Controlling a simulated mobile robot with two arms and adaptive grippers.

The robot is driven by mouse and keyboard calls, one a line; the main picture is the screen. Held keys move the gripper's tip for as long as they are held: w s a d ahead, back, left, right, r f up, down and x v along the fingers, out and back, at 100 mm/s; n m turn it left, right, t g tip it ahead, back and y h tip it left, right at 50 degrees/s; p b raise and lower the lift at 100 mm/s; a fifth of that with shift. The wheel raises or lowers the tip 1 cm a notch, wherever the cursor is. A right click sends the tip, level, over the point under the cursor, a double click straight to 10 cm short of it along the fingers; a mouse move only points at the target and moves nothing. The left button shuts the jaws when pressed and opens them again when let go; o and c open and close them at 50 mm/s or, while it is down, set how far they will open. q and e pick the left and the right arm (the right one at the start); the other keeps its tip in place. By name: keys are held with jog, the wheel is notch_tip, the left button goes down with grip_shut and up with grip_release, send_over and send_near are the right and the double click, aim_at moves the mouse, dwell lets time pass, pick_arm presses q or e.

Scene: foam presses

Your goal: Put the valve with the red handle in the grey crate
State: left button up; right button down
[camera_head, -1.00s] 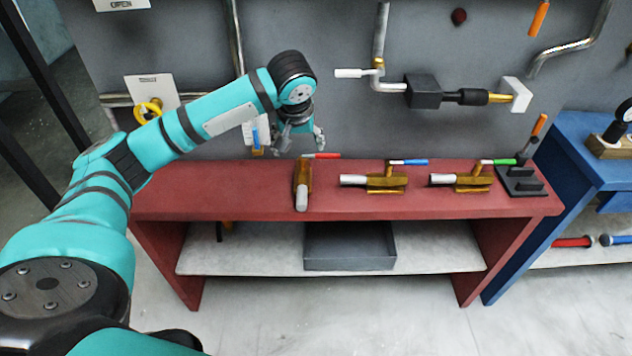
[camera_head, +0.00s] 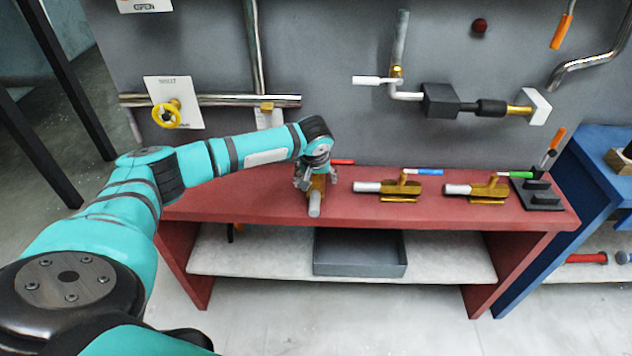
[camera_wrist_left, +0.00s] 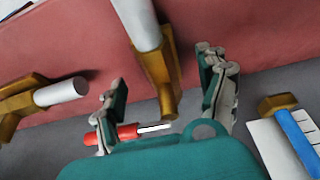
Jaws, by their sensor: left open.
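The valve with the red handle (camera_head: 316,190) lies on the red table (camera_head: 240,200), at the left of the row of valves. It has a brass body and a white pipe end facing the front. In the left wrist view its brass body (camera_wrist_left: 168,75) runs between the fingers and its red handle (camera_wrist_left: 126,132) shows near the left finger. My left gripper (camera_head: 317,182) is open, its fingers around the valve from above. Whether they touch it cannot be told. The grey crate (camera_head: 360,270) is empty on the white shelf under the table. My right gripper is not in view.
A blue-handled valve (camera_head: 388,187) and a green-handled valve (camera_head: 478,191) lie to the right on the table. A black stand (camera_head: 540,197) is at its right end. The tabletop overhangs the crate. Pipes and a yellow wheel (camera_head: 167,114) are on the grey wall behind.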

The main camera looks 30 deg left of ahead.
pick_arm(q)
jog(key=shift+x, duration=0.95)
jog(key=shift+r, duration=0.1)
jog(key=shift+c, duration=0.3)
grip_shut()
